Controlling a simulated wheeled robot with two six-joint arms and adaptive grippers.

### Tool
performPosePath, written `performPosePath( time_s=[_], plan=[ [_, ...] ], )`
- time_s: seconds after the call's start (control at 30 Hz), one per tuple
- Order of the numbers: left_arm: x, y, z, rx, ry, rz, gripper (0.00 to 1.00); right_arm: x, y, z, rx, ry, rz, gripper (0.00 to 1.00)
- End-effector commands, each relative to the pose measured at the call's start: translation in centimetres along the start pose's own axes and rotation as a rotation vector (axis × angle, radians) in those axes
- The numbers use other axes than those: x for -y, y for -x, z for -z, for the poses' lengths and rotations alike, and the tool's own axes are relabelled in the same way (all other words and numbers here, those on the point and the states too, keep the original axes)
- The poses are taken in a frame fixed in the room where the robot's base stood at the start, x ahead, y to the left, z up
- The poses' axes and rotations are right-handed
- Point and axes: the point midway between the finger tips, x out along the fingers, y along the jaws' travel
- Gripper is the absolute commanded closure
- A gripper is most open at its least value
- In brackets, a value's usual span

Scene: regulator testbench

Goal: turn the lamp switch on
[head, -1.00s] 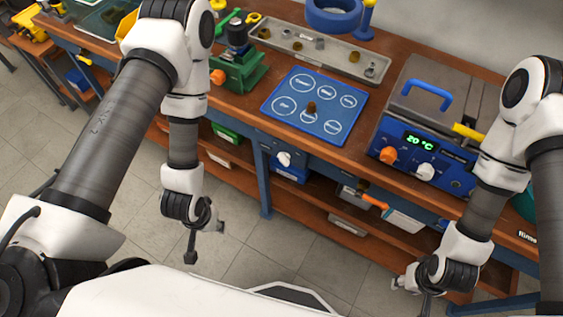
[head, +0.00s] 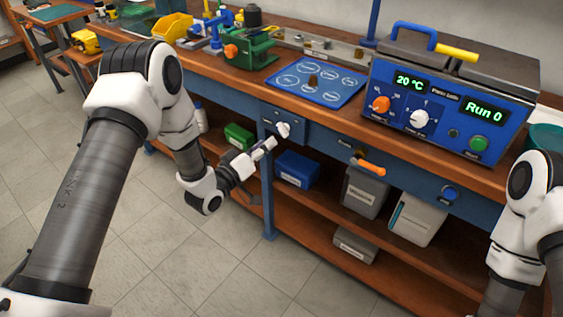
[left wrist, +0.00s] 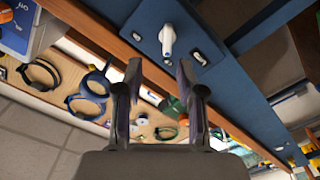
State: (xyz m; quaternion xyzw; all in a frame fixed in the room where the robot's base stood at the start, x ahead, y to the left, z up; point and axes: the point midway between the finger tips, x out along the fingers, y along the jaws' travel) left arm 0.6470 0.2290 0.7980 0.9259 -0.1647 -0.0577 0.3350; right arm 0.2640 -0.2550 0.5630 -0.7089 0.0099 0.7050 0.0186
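A white rotary switch knob (head: 283,129) sits on a blue panel on the front of the bench, just under the worktop edge. It also shows near the top of the left wrist view (left wrist: 167,38), pointing roughly along the picture's vertical. I cannot read a lamp label beside it. My left gripper (head: 268,144) is right in front of the knob, a little below and left of it in the head view. In the left wrist view its two fingers (left wrist: 158,72) are apart with nothing between them, and the knob is beyond their tips. My right gripper is out of view.
A blue and grey device (head: 440,110) with dials, a green button and "Run 0" display stands on the bench. An orange handle (head: 369,167) juts from the bench front. The floor in front is clear.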

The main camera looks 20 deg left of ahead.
Motion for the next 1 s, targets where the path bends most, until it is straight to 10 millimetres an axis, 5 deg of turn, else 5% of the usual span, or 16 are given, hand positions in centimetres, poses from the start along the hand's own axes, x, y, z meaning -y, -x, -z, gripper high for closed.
performPosePath(
  time_s=[0.17, 0.53, 0.83, 0.93, 1.0],
  plan=[
    [0.2, -1.0, -0.1, -0.005, -0.005, -0.003, 0.61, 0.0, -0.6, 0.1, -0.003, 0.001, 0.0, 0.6],
    [0.2, -7.3, -0.1, -0.003, -0.005, -0.001, 0.61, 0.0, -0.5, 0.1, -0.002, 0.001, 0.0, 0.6],
    [0.2, -7.9, -0.1, -0.003, -0.002, 0.001, 0.61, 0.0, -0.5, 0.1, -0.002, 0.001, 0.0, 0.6],
    [0.2, -7.9, -0.1, -0.003, -0.003, 0.001, 0.97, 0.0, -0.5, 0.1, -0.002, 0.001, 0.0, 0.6],
    [0.2, -7.9, -0.1, -0.003, -0.003, 0.001, 1.0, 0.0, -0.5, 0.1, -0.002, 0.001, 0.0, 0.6]
  ],
)
